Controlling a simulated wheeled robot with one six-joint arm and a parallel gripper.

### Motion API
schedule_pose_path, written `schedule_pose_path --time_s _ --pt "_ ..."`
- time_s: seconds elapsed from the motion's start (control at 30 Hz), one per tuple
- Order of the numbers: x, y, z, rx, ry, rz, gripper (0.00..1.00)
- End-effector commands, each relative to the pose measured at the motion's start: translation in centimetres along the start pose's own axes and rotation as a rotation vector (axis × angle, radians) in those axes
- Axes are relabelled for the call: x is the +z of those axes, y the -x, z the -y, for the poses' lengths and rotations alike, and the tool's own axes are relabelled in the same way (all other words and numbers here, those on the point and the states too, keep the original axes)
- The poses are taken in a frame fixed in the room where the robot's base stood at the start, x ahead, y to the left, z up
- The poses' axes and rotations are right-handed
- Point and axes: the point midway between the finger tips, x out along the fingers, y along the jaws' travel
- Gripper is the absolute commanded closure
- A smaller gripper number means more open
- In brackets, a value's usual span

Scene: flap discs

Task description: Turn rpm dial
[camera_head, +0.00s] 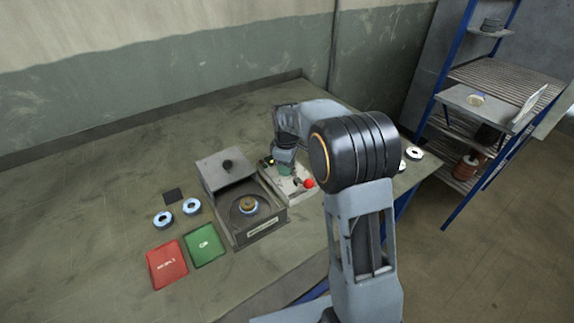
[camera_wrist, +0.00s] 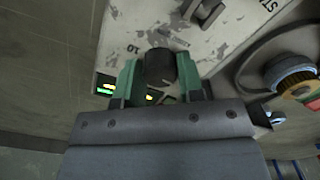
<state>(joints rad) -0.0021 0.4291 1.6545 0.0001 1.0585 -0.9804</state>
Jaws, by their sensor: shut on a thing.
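The rpm dial (camera_wrist: 160,68) is a dark round knob on a worn, light control panel (camera_wrist: 130,25), seen in the wrist view. My gripper (camera_wrist: 159,77) has its two green fingers on either side of the dial, shut on it. In the head view, my gripper (camera_head: 285,168) is over the control panel (camera_head: 296,186), and the dial is hidden behind my arm. Small lit displays (camera_wrist: 106,88) show beside and under the fingers, partly covered.
A grey box machine (camera_head: 245,229) with a raised lid stands left of the panel. Red (camera_head: 167,265) and green (camera_head: 205,245) pads and blue-white discs (camera_head: 163,219) lie at left. A shelf rack (camera_head: 470,110) stands at right.

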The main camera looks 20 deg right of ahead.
Motion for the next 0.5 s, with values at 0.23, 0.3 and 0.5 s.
schedule_pose_path --time_s 0.23,0.3,0.5 --pt "0.0 0.12 -0.03 0.001 -0.214 0.0 0.89" --pt "0.0 0.12 -0.03 0.001 -0.281 0.0 0.89" --pt "-0.01 0.12 -0.04 0.001 -0.472 -0.001 0.89"
